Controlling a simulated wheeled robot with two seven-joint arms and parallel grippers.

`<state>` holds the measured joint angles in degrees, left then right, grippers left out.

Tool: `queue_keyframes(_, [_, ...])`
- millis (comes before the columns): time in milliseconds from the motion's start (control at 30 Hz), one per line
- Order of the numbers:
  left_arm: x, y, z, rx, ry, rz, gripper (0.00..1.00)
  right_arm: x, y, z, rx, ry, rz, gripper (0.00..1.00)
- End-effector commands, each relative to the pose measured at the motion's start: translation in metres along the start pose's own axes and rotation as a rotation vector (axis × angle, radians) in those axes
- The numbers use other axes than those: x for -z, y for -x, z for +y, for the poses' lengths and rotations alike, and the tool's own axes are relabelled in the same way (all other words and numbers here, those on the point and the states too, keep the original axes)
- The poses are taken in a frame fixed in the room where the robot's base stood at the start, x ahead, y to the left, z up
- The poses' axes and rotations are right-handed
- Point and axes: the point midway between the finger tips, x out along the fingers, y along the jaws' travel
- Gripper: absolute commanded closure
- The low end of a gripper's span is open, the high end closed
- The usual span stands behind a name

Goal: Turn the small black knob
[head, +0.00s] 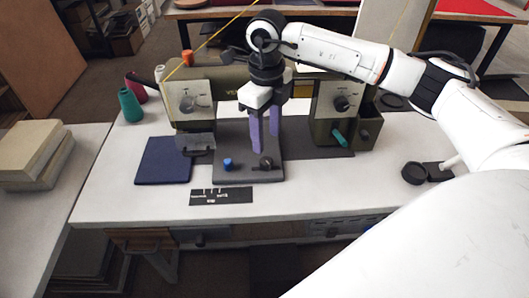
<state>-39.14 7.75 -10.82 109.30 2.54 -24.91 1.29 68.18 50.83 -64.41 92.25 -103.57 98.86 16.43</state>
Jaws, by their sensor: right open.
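A small black knob (266,162) sits on the front of the dark grey machine base (235,180), to the right of a blue knob (228,164). My right gripper (265,142) points down over the base with its two purple fingers apart and nothing between them. Its fingertips appear just above and behind the small black knob; I cannot tell whether they touch anything. My left gripper is not in view.
An olive sewing machine (220,85) with black dials (342,104) stands behind. A dark blue cloth pad (163,161) and a black tool strip (222,196) lie near the base. Teal (130,106) and dark red spools stand at left. The white table's (330,185) front right is clear.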

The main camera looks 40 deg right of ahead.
Motion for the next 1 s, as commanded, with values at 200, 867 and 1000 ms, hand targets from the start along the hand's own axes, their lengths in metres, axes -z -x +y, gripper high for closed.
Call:
queue_keyframes(200, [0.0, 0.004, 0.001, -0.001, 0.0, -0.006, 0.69, 0.0, -0.043, 0.001, -0.003, 0.001, 0.002, 0.53])
queue_keyframes(867, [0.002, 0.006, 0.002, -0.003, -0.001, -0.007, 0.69, -0.001, -0.079, 0.002, -0.004, 0.002, -0.003, 0.62])
queue_keyframes(1000, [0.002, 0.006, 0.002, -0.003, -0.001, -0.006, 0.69, -0.001, -0.078, 0.002, -0.004, 0.002, -0.003, 0.85])
